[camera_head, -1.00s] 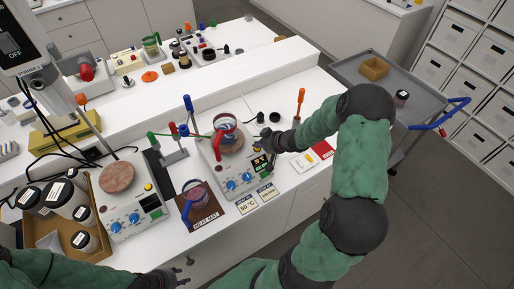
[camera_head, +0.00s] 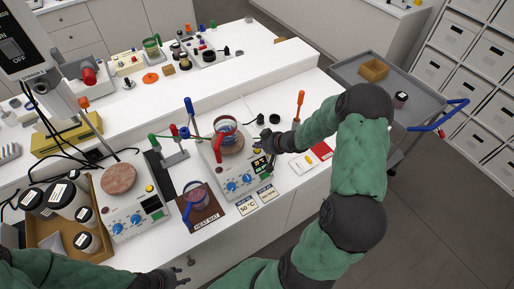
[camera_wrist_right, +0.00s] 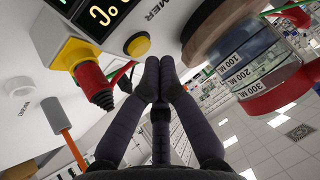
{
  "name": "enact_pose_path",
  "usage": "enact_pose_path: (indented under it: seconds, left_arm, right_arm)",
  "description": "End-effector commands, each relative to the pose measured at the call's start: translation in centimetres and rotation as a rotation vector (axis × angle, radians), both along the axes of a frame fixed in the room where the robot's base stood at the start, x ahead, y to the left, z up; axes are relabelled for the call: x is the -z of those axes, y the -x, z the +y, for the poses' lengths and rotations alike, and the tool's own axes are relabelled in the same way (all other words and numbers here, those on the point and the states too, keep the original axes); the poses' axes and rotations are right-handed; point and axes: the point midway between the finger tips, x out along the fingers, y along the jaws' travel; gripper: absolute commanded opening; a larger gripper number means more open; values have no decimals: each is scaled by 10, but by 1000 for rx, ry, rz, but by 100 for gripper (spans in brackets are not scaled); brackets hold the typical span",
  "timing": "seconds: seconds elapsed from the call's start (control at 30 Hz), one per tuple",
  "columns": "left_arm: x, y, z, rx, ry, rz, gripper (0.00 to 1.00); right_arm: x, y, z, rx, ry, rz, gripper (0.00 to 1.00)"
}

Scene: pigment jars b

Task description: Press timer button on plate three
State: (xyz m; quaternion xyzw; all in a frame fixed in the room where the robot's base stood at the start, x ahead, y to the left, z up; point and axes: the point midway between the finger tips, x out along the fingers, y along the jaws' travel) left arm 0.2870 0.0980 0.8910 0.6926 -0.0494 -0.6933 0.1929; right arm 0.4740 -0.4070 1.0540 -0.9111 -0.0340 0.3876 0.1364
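A white hot plate unit (camera_head: 222,171) with blue knobs and a lit display (camera_head: 260,164) stands mid-bench, a beaker (camera_head: 226,125) with a red clip on its round plate. My right gripper (camera_head: 268,140) is beside its display end. In the right wrist view the gripper (camera_wrist_right: 160,66) is shut, fingertips together and empty. A second hot plate unit (camera_head: 129,213) with a bare brownish plate is at left. My left gripper (camera_head: 172,279) is low at the bench front; its fingers are unclear.
A beaker (camera_head: 196,196) with a blue handle stands on a brown heat mat (camera_head: 208,219) between the units. A box of jars (camera_head: 45,233) is at left. An orange-handled tool (camera_head: 299,104) stands upright behind my right forearm.

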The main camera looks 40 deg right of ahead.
Motion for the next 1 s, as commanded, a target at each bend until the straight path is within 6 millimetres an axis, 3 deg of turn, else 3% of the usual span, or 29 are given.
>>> enact_pose_path:
  seconds: [0.53, 1.0]
  left_arm:
    - [-10, 0, 0, 0, 0, 0, 40]
    - [-50, 0, 0, 0, 0, 0, 40]
  right_arm:
    - [-8, 0, 0, 0, 0, 0, 0]
    - [-42, 0, 0, 0, 0, 0, 0]
